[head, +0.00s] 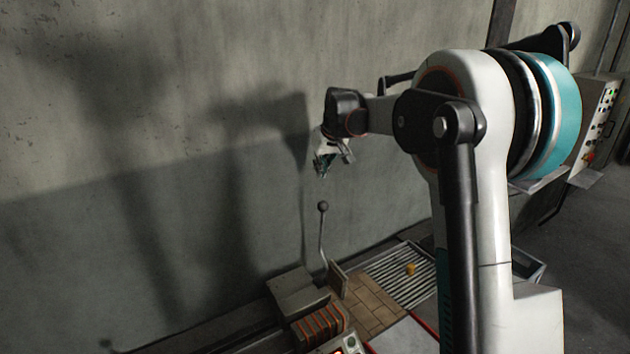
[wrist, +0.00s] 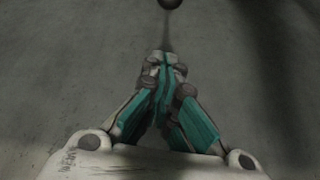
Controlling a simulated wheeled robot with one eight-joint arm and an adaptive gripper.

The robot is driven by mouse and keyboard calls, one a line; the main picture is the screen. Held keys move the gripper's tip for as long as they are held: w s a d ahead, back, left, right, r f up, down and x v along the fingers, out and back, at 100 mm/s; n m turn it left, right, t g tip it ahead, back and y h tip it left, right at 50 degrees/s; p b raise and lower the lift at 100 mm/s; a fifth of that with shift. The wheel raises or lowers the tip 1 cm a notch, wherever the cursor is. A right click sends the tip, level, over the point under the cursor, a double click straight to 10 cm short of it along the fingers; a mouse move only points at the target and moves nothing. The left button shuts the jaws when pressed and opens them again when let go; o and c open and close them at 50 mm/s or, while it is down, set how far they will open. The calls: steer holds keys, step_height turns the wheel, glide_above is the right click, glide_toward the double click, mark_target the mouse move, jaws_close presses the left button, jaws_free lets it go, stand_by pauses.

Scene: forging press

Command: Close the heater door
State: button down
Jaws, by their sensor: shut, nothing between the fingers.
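The heater (head: 297,290) is a grey box with orange-striped coils at its front, low in the head view. A brownish upright plate (head: 337,278), which looks like its door, stands at its right end; I cannot tell how far open it is. A thin lever rises near the plate and ends in a dark ball knob (head: 323,206). My gripper (head: 322,174) is shut and empty, above the knob in the picture and apart from it. In the wrist view the shut fingers (wrist: 161,62) point toward the knob (wrist: 172,3), cut by the top edge.
A concrete wall (head: 150,120) stands behind. A control panel (head: 597,120) is at the far right.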

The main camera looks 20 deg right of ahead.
steer(key=w+p+x, duration=0.1)
steer(key=p+x, duration=0.1)
steer(key=x, duration=0.9)
steer(key=s, duration=0.4)
steer(key=shift+s+d, duration=0.2)
steer(key=shift+s, duration=0.1)
steer(key=shift+s, duration=0.15)
